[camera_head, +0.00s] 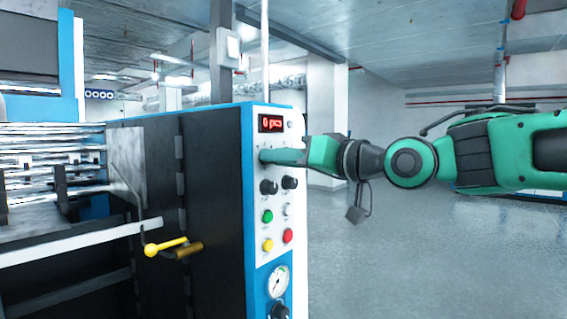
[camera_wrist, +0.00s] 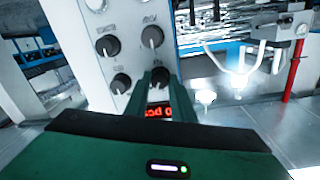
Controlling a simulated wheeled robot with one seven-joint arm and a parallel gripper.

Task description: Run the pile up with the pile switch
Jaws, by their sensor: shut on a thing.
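A white control panel (camera_head: 283,220) with a blue border is on the front of the dark machine. My gripper (camera_head: 266,157) reaches in from the right and is at the panel's upper left, just under the red display (camera_head: 271,123) reading "0 pcs". In the wrist view the fingers (camera_wrist: 158,80) are shut around a black knob switch (camera_wrist: 158,75) in the row nearest the display. The head view hides this knob behind my gripper. I cannot read the knob labels, so I cannot tell which is the pile switch.
Below are black knobs (camera_head: 268,187), a green button (camera_head: 267,216), a yellow button (camera_head: 267,245), a red button (camera_head: 288,235) and a gauge (camera_head: 278,281). A yellow-tipped lever (camera_head: 165,247) sticks out at the left. The floor (camera_head: 430,255) to the right is clear.

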